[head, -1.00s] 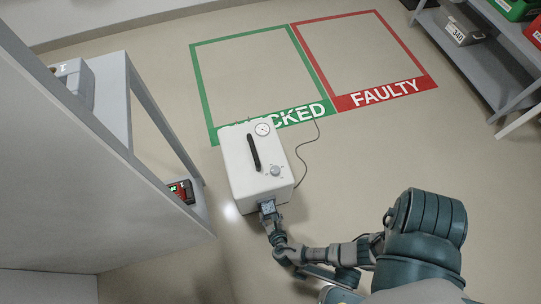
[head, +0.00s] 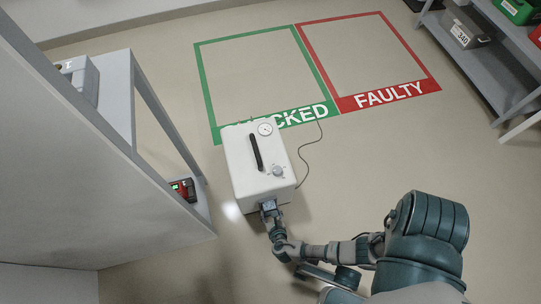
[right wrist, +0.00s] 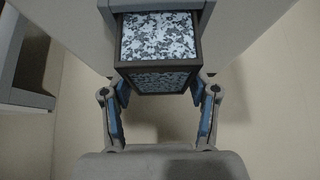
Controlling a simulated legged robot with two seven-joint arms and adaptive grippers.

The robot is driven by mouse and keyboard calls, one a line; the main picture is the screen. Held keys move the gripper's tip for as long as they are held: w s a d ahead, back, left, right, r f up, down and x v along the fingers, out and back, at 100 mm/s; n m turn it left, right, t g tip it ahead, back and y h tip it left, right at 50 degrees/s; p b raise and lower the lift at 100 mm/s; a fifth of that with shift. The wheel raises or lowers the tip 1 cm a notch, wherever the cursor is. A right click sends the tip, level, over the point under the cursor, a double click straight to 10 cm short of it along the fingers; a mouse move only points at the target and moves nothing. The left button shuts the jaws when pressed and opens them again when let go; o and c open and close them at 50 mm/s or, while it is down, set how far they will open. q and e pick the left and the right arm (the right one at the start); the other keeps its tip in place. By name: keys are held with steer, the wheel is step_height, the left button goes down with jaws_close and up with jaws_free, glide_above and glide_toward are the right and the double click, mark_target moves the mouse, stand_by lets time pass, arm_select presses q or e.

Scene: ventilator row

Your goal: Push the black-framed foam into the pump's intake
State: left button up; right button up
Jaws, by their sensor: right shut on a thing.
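The pump (head: 258,165) is a white box with a black handle, a round gauge and a knob, standing on the floor. My right gripper (head: 268,207) is at its near face. In the right wrist view, my right gripper (right wrist: 160,90) is shut on the black-framed foam (right wrist: 158,38), a speckled grey-white block in a dark frame, with one finger on each side. The foam's far end meets a grey surround (right wrist: 208,8) on the pump, likely the intake; how deep it sits I cannot tell. My left gripper is not in view.
Green "CHECKED" (head: 203,85) and red "FAULTY" (head: 410,50) floor outlines lie beyond the pump. A cable (head: 308,160) runs on the floor at the pump's right. A grey shelf unit (head: 130,100) stands close on the left, another (head: 480,70) at far right.

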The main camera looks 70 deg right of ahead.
stand_by(0.3)
steer(key=o, duration=1.4)
steer(key=shift+c, duration=0.2)
steer(key=v, duration=0.7)
steer(key=shift+a, duration=0.15)
